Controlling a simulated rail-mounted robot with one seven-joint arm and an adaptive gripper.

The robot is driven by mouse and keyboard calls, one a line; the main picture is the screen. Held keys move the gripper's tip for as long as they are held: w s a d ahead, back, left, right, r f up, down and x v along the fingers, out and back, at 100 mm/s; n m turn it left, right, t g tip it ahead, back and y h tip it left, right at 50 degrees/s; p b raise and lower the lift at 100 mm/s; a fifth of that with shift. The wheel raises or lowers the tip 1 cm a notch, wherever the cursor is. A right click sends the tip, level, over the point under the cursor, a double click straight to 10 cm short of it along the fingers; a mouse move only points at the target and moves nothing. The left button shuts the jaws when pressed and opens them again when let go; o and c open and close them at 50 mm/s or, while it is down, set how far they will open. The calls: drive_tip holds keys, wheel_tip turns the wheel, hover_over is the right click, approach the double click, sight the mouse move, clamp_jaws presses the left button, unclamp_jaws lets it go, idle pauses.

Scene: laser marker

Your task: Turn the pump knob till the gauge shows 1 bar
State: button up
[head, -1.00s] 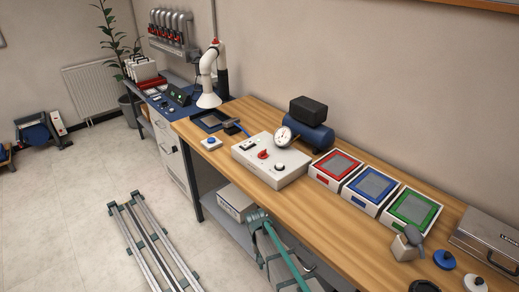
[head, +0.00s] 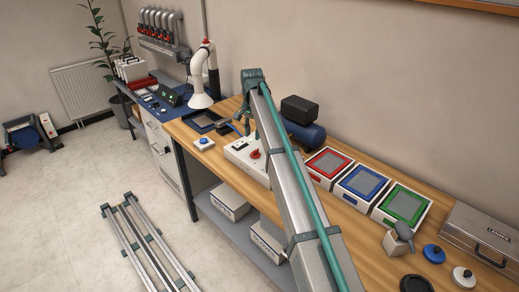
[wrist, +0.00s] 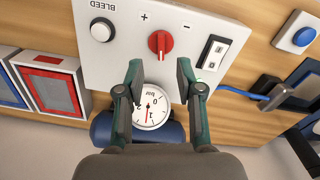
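The white control box (head: 238,152) stands on the bench, partly behind my arm. In the wrist view its red knob (wrist: 160,44) sits between "+" and "-" marks; it also shows in the head view (head: 255,154). The round gauge (wrist: 152,107) appears upside down, between my fingers. Its red needle points toward the bottom of the picture, near the 1; the exact reading is too small to tell. My gripper (wrist: 159,72) is open and empty. Its fingertips are either side of the knob's line, apart from it. My arm hides the gauge in the head view.
The "BLEED" knob (wrist: 101,31) and a rocker switch (wrist: 213,52) flank the red knob. A blue tank (head: 303,134) stands behind the box. Red (head: 328,163), blue (head: 361,181) and green (head: 402,204) framed boxes are to the right. A blue button (head: 204,141) is left.

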sight(255, 153)
drive_tip(key=f+p, duration=0.1)
drive_tip(key=f, duration=0.2)
drive_tip(key=w+f+p, duration=0.1)
drive_tip(key=f, duration=0.2)
drive_tip(key=f+p, duration=0.1)
drive_tip(key=f, duration=0.2)
drive_tip(key=shift+w+d, duration=0.25)
drive_tip(key=shift+d, duration=0.1)
clamp_jaws()
